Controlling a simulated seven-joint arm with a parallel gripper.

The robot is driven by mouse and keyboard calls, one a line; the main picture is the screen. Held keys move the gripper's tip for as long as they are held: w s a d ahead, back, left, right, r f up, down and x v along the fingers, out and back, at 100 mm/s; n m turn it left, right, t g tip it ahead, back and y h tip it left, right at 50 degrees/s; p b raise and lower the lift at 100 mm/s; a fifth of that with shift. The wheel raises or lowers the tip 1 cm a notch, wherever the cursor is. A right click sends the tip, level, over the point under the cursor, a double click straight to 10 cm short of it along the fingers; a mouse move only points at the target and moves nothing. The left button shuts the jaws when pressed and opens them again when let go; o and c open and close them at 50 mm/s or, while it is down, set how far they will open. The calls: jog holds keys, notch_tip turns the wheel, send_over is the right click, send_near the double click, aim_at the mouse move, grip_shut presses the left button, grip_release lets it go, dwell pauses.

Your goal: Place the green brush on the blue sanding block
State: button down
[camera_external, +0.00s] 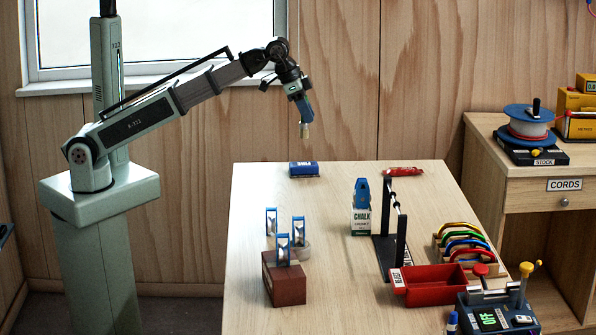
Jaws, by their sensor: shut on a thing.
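My gripper (300,97) is shut on a small hanging thing, the brush (305,130), high above the far edge of the table. The brush's pale yellowish end points down; its green colour is hard to make out at this size. The blue sanding block (304,169) lies flat on the table near the far left corner, with a label on its front and a dark base. The brush hangs above the block in the picture, clearly apart from it. The exact distance in depth cannot be told.
On the table (340,275) are a chalk bottle (361,212), a black rack (390,250), a red packet (403,171), a brown block (284,279) with blue-framed pieces, a red tray (434,287) and coloured arches (462,243). The table around the sanding block is clear.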

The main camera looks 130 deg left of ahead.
aim_at(306, 138)
jog(key=shift+f, duration=3.9)
jog(key=shift+f, duration=0.1)
jog(key=c, duration=0.9)
grip_release()
jog(key=v, duration=1.2)
